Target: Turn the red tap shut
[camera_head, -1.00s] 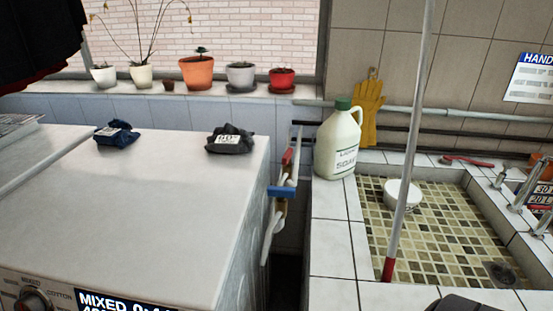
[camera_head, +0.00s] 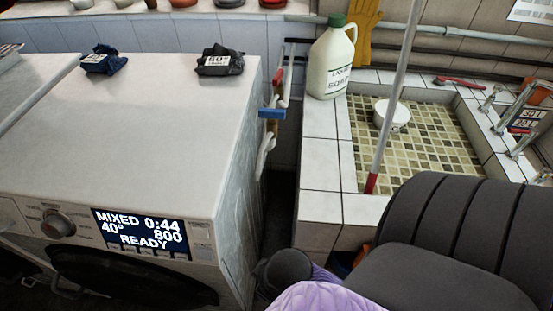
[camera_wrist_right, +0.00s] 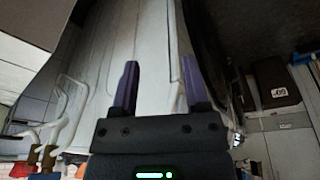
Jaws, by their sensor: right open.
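The red tap (camera_head: 278,76) is a small red lever on white pipework in the gap between the washing machine and the tiled sink, in the head view. A blue lever (camera_head: 271,113) sits just below it. In the wrist view, pale pipes show at the left, but I cannot tell the red tap there. My right gripper (camera_wrist_right: 160,82) shows two purple fingers, spread apart with nothing between them, in front of a pale surface. In the head view my right arm is low in the picture, below the taps, and its fingertips are not visible. My left gripper is not in view.
The washing machine (camera_head: 150,130) bounds the gap on the left, with two dark cloth bundles on top. The tiled sink (camera_head: 320,160) bounds it on the right, with a soap jug (camera_head: 330,62) at its corner. A pole (camera_head: 393,100) with a red end leans across the sink.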

